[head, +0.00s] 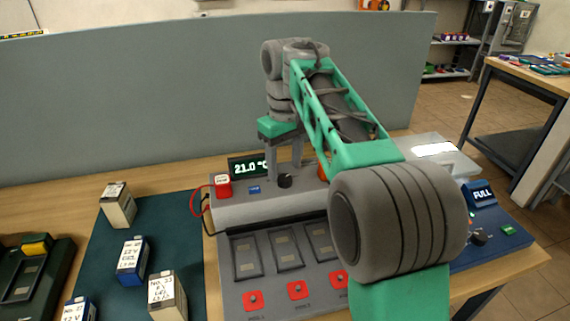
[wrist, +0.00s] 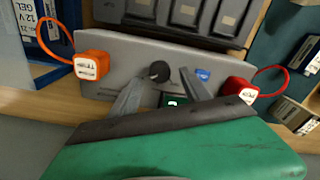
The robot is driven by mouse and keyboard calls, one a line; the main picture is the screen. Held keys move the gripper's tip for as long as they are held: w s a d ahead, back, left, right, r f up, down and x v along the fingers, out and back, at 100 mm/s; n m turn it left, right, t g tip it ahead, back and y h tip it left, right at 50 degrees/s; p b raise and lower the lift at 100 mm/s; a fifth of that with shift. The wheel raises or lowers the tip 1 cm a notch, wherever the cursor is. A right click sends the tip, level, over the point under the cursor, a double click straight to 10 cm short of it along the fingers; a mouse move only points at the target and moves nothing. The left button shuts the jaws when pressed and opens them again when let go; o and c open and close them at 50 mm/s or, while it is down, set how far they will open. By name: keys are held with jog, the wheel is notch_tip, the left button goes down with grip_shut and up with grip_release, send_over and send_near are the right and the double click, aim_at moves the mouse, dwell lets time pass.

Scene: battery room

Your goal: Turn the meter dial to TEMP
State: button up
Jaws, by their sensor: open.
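The meter is a grey sloped console (head: 262,209) with a lit display (head: 247,167) reading 21.0 °C. Its black round dial (head: 286,180) is on the top face, and it also shows in the wrist view (wrist: 159,71). The dial's pointer and markings are too small to read. My gripper (head: 285,168) is open and points down just above the dial. In the wrist view its fingers (wrist: 160,82) are apart, one on each side of the dial; I cannot tell whether they touch it. A blue label (wrist: 202,75) is beside the dial.
A red plug (wrist: 238,91) and an orange plug (wrist: 92,66) with cables flank the dial. Battery slots (head: 284,249) and red buttons (head: 297,290) are in front. Several batteries (head: 132,260) stand on the mat at left. A grey partition (head: 150,100) rises behind the bench.

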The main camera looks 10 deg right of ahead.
aim_at(285, 178)
notch_tip(285, 178, up, 5)
jog(key=p, duration=0.3)
jog(key=shift+f, duration=0.1)
jog(key=shift+s, duration=0.1)
